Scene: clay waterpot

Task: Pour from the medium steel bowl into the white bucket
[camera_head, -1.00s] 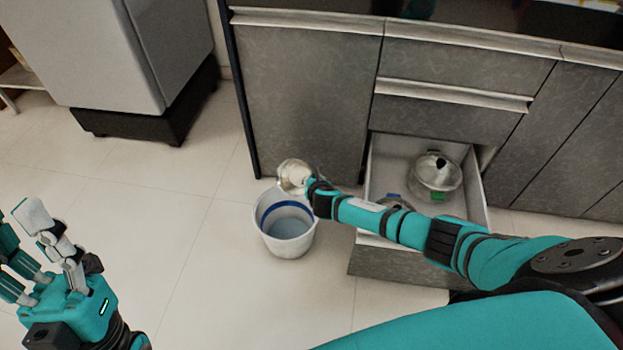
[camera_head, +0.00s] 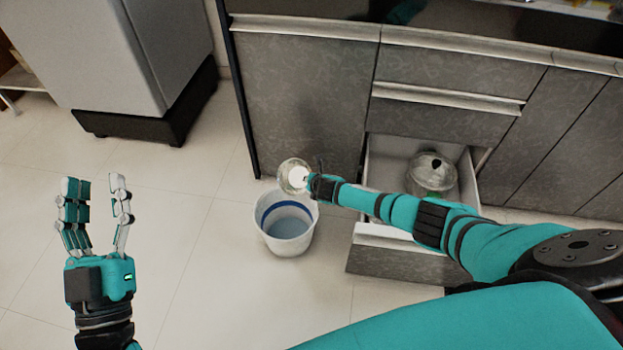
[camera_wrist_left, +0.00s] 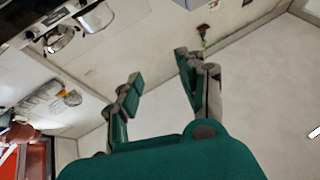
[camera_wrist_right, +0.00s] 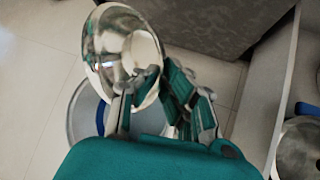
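The medium steel bowl (camera_head: 289,174) is held at the end of my right arm, above the far rim of the white bucket (camera_head: 287,243). In the right wrist view the bowl (camera_wrist_right: 112,45) is tilted, its shiny inside showing, and it overlaps the bucket (camera_wrist_right: 82,122) behind it. My right gripper (camera_wrist_right: 150,88) has its fingers on both sides of the bowl's near rim. The bucket stands upright on the floor, with a blue band inside. I cannot tell what the bowl or bucket contains. My left gripper (camera_head: 95,188) is open and empty, well left of the bucket.
An open drawer (camera_head: 385,170) right of the bucket holds a shiny lidded pot (camera_head: 432,172). Grey cabinets (camera_head: 300,95) stand behind the bucket. A fridge-like white appliance (camera_head: 115,50) stands at the back left. The tiled floor (camera_head: 200,230) left of the bucket is clear.

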